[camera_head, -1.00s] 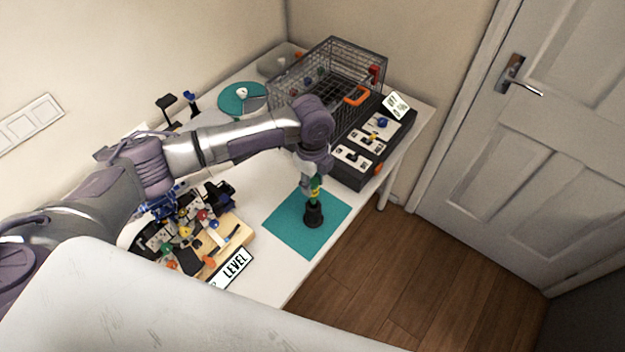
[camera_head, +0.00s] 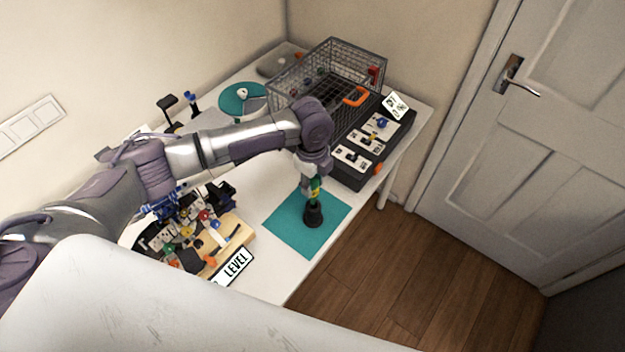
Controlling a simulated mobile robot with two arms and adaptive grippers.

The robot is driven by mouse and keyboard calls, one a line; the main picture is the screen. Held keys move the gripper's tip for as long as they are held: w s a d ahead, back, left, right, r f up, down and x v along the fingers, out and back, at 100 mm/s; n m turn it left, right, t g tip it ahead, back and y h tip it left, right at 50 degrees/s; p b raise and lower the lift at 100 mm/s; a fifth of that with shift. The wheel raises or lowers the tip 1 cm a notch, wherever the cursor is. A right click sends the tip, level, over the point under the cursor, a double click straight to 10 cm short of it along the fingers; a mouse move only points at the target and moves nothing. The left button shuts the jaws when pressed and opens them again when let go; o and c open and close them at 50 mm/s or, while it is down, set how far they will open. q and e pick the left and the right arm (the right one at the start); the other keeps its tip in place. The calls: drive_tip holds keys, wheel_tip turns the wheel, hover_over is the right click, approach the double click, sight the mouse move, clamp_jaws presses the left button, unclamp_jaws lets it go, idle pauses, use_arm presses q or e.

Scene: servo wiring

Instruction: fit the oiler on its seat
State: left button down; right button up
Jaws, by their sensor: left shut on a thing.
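My left gripper (camera_head: 313,182) points down over the teal mat and is shut on the oiler (camera_head: 315,191), a small green and yellow piece. The oiler stands right above a black round base (camera_head: 313,215) on the teal mat (camera_head: 290,232), which looks like its seat. The oiler's lower end meets the top of the base in this view; whether it is fully in, I cannot tell. The fingertips are small and partly hidden by the wrist. My right gripper is not in view.
A wire basket (camera_head: 332,68) and a black panel with white plates (camera_head: 352,158) stand behind on the white table. A teal disc (camera_head: 236,104) lies at the back.

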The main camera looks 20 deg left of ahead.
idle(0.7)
use_arm(q)
drive_tip(key=shift+p, duration=0.35)
drive_tip(key=shift+f, duration=0.2)
drive_tip(key=shift+f+b, duration=1.5)
drive_tip(key=shift+f, duration=0.85)
idle(0.3)
drive_tip(key=c, duration=0.7)
unclamp_jaws()
drive_tip(key=shift+r, duration=0.15)
wheel_tip(320, 180, up, 12)
drive_tip(key=shift+f, duration=0.1)
